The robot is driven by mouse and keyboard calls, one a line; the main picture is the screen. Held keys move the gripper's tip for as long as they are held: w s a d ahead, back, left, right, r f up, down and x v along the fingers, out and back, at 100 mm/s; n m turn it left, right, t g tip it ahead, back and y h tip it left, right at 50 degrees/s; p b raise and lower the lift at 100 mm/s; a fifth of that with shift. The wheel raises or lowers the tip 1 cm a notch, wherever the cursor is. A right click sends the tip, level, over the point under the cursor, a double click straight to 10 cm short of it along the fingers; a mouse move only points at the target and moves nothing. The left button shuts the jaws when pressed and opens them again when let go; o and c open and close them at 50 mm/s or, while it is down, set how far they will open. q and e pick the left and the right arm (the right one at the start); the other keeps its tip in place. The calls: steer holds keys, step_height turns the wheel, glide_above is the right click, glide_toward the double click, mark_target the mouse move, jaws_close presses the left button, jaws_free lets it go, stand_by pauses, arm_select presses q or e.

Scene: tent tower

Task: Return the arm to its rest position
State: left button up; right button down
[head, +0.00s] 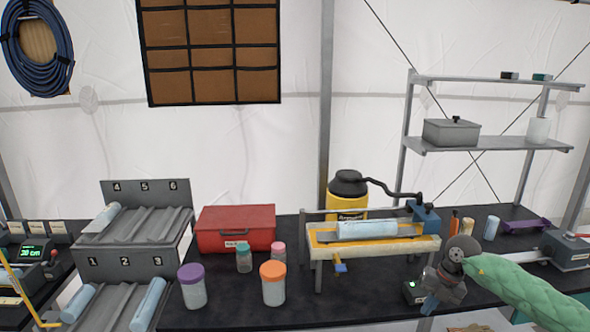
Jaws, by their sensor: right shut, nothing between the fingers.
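My right arm, in a green sleeve, comes in from the lower right. Its gripper (430,303) is shut and empty, pointing down over the right part of the dark table, in front of and to the right of the yellow-framed stand (372,247). A pale cylinder (367,229) lies on that stand, apart from the gripper. My left gripper is not in view.
A dark numbered rack (133,262) holding pale cylinders stands at left. A red case (236,229) and jars with purple (193,287) and orange (273,284) lids stand nearer the middle. A small dark device (413,293) sits close beside the right gripper.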

steer(key=w+a+f+m+t+y, duration=0.2)
steer(key=a+f+m+t+y, duration=0.8)
steer(key=a+f, duration=0.7)
steer(key=s+d+f+m+h+b, duration=0.1)
steer(key=s+f+m+h, duration=0.35)
steer(key=f, duration=0.55)
steer(key=s+d+f+m+t+h, duration=0.15)
steer(key=s+f+m+h, duration=0.35)
steer(key=f, duration=0.5)
steer(key=s+d+f+m+h+b, duration=0.1)
steer(key=s+d+f+m+h, duration=0.15)
steer(key=s+f+m, duration=0.55)
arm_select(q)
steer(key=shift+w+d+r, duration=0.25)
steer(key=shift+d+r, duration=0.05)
arm_select(e)
steer(key=s+a+f+g, duration=0.1)
steer(key=s+f+g, duration=0.2)
steer(key=s+f, duration=0.4)
steer(key=s+a+f+m+g, duration=0.1)
steer(key=s+f, duration=0.5)
steer(key=s, duration=0.6)
steer(key=s+a+f+m+g+h, duration=0.1)
steer(key=s+a+f+g, duration=0.2)
steer(key=s, duration=0.7)
step_height(320, 180, down, 5)
steer(key=g, duration=0.2)
steer(key=shift+s+a+r+g, duration=0.15)
steer(key=shift+s+a+g, duration=0.1)
steer(key=shift+g, duration=0.1)
